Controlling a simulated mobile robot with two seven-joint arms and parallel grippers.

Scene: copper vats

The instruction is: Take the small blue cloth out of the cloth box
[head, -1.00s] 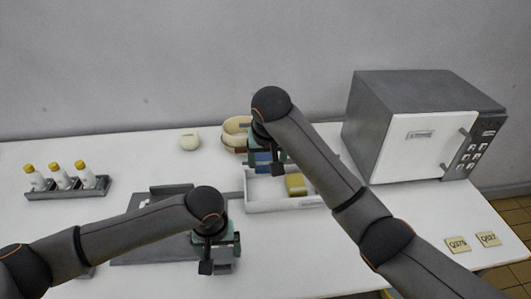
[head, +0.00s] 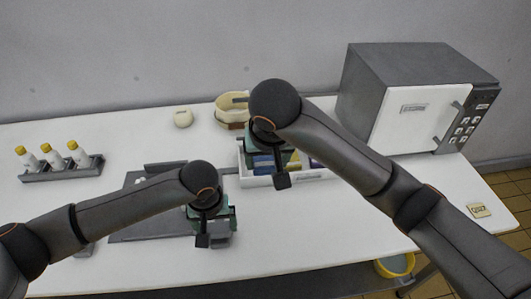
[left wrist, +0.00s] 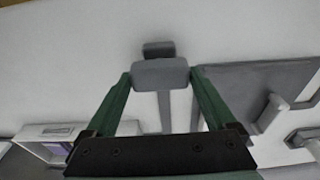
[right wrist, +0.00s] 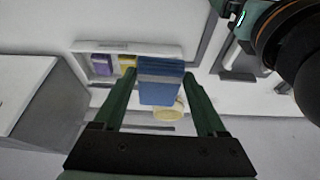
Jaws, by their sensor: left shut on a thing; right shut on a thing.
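My right gripper (head: 272,162) is shut on the small blue cloth (right wrist: 160,82), a folded blue block between its fingertips in the right wrist view. The cloth appears raised above the white cloth box (head: 312,174); its exact height is hard to tell. In the right wrist view, a purple cloth (right wrist: 103,64) and a yellow cloth (right wrist: 127,64) sit in the box. My arm hides part of the box in the head view. My left gripper (head: 212,226) is shut on a grey block (left wrist: 160,72) over the table, left of the box.
A dark grey tray (head: 140,232) lies by my left gripper. A rack of yellow-capped bottles (head: 62,170) stands left. A large grey oven-like unit (head: 405,85) stands right. A yellow bucket (head: 396,265) is below the table.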

